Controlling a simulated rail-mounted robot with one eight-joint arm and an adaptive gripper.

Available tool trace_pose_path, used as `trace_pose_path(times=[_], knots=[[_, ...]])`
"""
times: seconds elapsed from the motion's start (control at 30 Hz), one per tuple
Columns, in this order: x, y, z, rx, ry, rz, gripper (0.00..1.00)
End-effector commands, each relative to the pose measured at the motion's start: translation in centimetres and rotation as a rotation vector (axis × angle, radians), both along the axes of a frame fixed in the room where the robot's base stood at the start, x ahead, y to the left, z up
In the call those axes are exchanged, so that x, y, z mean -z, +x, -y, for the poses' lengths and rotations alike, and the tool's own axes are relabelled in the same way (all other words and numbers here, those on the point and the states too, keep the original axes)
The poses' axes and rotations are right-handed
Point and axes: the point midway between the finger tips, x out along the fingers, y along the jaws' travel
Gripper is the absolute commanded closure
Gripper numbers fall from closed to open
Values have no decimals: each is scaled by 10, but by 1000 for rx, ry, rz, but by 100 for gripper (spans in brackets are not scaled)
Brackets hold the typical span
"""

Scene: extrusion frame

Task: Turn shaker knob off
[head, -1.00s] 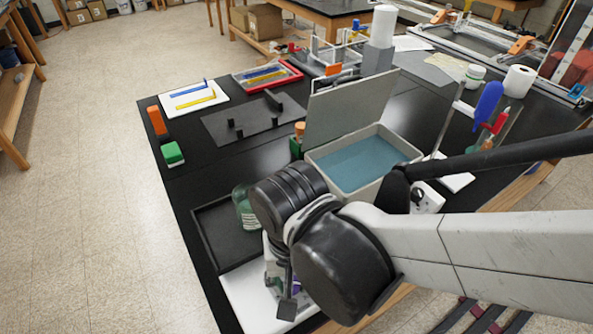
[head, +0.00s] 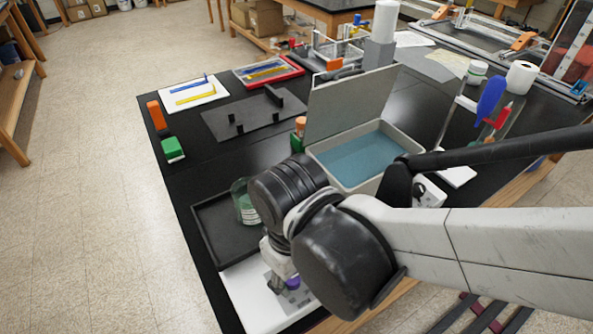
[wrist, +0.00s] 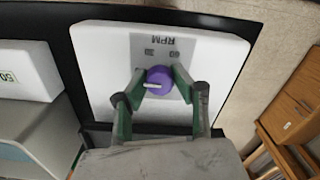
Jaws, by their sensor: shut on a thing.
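The purple shaker knob (wrist: 160,76) sits on a grey panel marked RPM (wrist: 178,52), on the white shaker body (wrist: 95,70). A white pointer line on the knob points left in the wrist view. My gripper (wrist: 161,80) has its green-sided fingers on either side of the knob and is shut on it. In the head view, the knob (head: 293,283) shows low in the middle beside my gripper (head: 277,286), on the white shaker (head: 247,297). My wrist and arm hide part of the shaker there.
A black tray (head: 207,232) with a green-tinted bottle (head: 244,204) lies just behind the shaker. An open grey box (head: 400,133) with blue contents stands behind my arm. A white block marked 50 (wrist: 25,72) is left of the shaker in the wrist view.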

Motion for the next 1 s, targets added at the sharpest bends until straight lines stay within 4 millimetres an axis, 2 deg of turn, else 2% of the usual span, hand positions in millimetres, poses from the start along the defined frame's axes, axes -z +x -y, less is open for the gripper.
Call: trace_pose_path(times=[0.5,0.53,0.63,1.0], knots=[[0,0,0,-19,0,0,100],[0,0,0,-19,0,0,71],[0,0,0,-19,0,0,58],[-3,0,0,-18,0,0,56]])
